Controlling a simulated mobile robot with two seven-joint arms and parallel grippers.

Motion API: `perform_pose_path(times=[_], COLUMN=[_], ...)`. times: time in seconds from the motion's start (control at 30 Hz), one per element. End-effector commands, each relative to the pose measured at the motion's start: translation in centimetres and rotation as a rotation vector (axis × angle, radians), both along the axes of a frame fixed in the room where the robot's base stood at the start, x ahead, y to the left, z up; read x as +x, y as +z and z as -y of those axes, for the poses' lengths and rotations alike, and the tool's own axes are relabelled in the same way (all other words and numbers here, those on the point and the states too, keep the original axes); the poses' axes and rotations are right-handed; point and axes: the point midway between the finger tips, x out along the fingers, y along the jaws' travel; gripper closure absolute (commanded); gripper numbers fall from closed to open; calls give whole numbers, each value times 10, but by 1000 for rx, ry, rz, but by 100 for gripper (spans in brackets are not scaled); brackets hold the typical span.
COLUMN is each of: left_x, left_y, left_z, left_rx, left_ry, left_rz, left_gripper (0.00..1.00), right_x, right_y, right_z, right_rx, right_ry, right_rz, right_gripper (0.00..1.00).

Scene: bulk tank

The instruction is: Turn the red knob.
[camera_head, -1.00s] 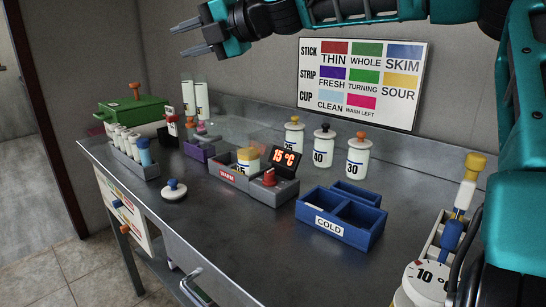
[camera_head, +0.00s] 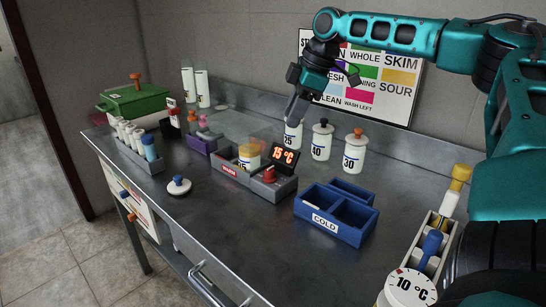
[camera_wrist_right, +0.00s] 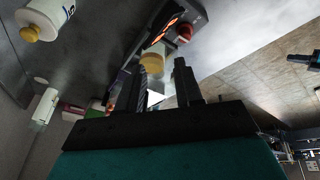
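The red knob (camera_head: 269,174) sits on the right end of the grey block marked WARM (camera_head: 228,169), in front of a display (camera_head: 284,156) reading 15 °C. My right gripper (camera_head: 292,112) is above and behind it, over the jar marked 25 (camera_head: 293,136), pointing down and apart from the knob. In the right wrist view the two fingers (camera_wrist_right: 161,72) are spread with nothing between them, and the red knob (camera_wrist_right: 184,33) shows beyond their tips. My left gripper is not in view.
Jars marked 40 (camera_head: 321,146) and 30 (camera_head: 355,153) stand behind. A blue COLD box (camera_head: 345,238) is right of the block. A yellow-topped cup (camera_head: 249,155) stands in the block. The front counter is fairly clear.

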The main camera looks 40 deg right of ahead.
Motion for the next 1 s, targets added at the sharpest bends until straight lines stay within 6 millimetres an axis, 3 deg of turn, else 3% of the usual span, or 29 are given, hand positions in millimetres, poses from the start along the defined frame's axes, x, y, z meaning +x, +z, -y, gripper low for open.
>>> perform_pose_path(times=[0.1, 0.27, 0.7, 1.0], left_x=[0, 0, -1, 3], left_y=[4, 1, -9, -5], left_z=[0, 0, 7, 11], left_rx=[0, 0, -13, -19], left_ry=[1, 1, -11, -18], left_rz=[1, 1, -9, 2], left_gripper=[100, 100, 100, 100], right_x=[-14, -18, 1, 10], right_y=[0, -7, -85, -117], right_z=[-11, -18, -43, -54], right_rx=[90, 122, 117, 118], right_ry=[52, 75, 73, 72], right_rz=[-55, -74, -77, -72], right_gripper=[65, 65, 65, 65])
